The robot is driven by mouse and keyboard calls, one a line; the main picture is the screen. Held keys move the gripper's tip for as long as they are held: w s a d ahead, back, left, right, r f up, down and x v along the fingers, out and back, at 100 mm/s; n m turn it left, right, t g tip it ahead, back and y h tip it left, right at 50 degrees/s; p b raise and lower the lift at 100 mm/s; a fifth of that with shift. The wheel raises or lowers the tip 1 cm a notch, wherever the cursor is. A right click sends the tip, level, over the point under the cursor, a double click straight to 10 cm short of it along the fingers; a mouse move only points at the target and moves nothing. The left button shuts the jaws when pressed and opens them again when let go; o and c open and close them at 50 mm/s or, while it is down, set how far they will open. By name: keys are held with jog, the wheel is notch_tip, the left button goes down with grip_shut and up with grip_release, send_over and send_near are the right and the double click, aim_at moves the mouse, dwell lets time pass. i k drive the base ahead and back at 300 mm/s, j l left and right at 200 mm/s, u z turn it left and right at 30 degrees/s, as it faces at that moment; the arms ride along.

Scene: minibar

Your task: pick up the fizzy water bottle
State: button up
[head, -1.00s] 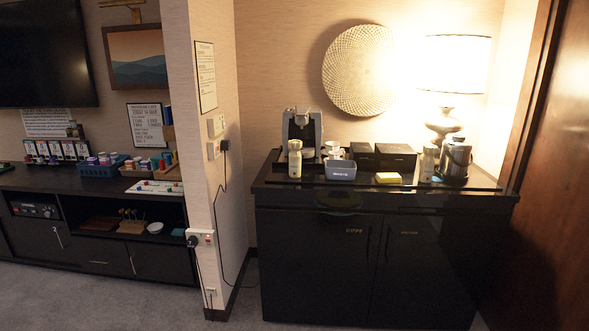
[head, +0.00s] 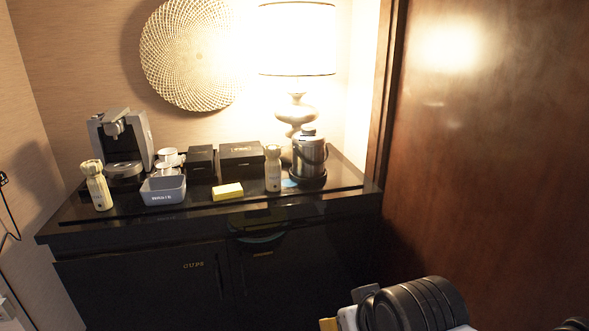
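Two pale, cream-coloured bottle-like objects stand upright on the black cabinet top in the head view. The left bottle-like object (head: 97,186) is at the left, in front of the coffee machine. The right bottle-like object (head: 273,169) is beside the metal ice bucket. Their labels are too small to read, so I cannot tell which, if either, is the fizzy water bottle. A part of my arm shows at the bottom right, well apart from the cabinet top. My gripper's fingers are not in view.
The cabinet top (head: 225,208) also holds a coffee machine (head: 122,145), cups (head: 168,160), a grey bin (head: 163,191), a yellow block (head: 227,191), black boxes (head: 241,158), the ice bucket (head: 309,158) and a lamp (head: 296,40). A wooden door (head: 485,170) stands close on the right.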

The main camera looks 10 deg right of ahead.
aim_at(272, 164)
jog(key=i+j+u, duration=0.15)
jog(key=i+j, duration=0.15)
jog(key=i, duration=0.15)
jog(key=i+j+u, duration=0.15)
jog(key=i, duration=0.35)
jog(key=i+j+u, duration=0.15)
jog(key=i+j, duration=0.15)
jog(key=i, duration=0.15)
